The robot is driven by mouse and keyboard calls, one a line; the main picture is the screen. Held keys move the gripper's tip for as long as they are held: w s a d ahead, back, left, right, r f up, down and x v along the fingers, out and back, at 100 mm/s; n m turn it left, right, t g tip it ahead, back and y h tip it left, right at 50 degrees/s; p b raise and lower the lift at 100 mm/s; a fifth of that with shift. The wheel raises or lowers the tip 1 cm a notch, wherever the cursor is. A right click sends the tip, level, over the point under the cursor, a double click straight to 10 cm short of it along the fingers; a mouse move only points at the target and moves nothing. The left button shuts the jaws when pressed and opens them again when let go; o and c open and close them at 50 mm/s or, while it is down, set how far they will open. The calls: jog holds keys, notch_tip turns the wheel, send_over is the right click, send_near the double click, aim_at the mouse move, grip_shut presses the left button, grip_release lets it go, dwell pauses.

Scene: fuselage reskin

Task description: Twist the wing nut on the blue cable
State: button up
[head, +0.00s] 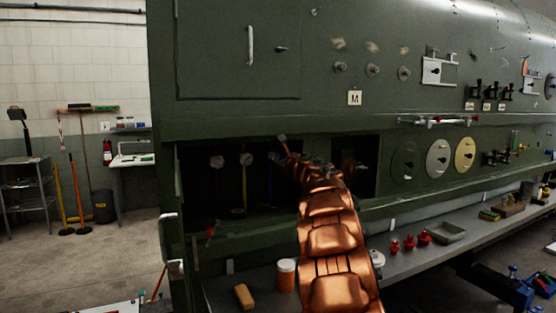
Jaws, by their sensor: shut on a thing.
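The blue cable (270,186) hangs dimly in the dark recess of the green fuselage panel, below the rightmost of three grey wing nuts. That wing nut (274,157) is partly covered by my gripper (281,155). My copper-coloured arm reaches up from the bottom of the view, and its end bends left to this nut. My gripper is shut on the wing nut; the fingertips are small and hard to make out. The other two wing nuts stand to the left, the middle one (246,159) above a yellow cable (243,190), the far left one (217,162) above a dark area.
A ledge (440,258) below the recess holds an orange jar (287,275), a tan block (244,296), red knobs (409,243) and a grey tray (447,233). Round dials (438,158) sit right of the recess. Open floor lies at left.

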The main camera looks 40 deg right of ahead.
jog(key=m+p, duration=0.1)
jog(key=m, duration=0.4)
jog(key=shift+m+p, duration=0.3)
jog(key=m+p, duration=0.1)
jog(key=m, duration=0.2)
jog(key=shift+r+m, duration=0.15)
jog(key=shift+m, duration=0.15)
jog(key=m+p, duration=0.1)
jog(key=m, duration=0.1)
jog(key=shift+m+p, duration=0.4)
jog(key=m+p, duration=0.2)
jog(key=m, duration=0.2)
jog(key=shift+m+p, duration=0.3)
jog(key=m+p, duration=0.3)
jog(key=m, duration=0.2)
jog(key=shift+m+p, duration=0.65)
jog(key=shift+m, duration=0.25)
jog(key=shift+f, duration=0.2)
jog(key=o, duration=1.2)
jog(key=shift+c, duration=0.2)
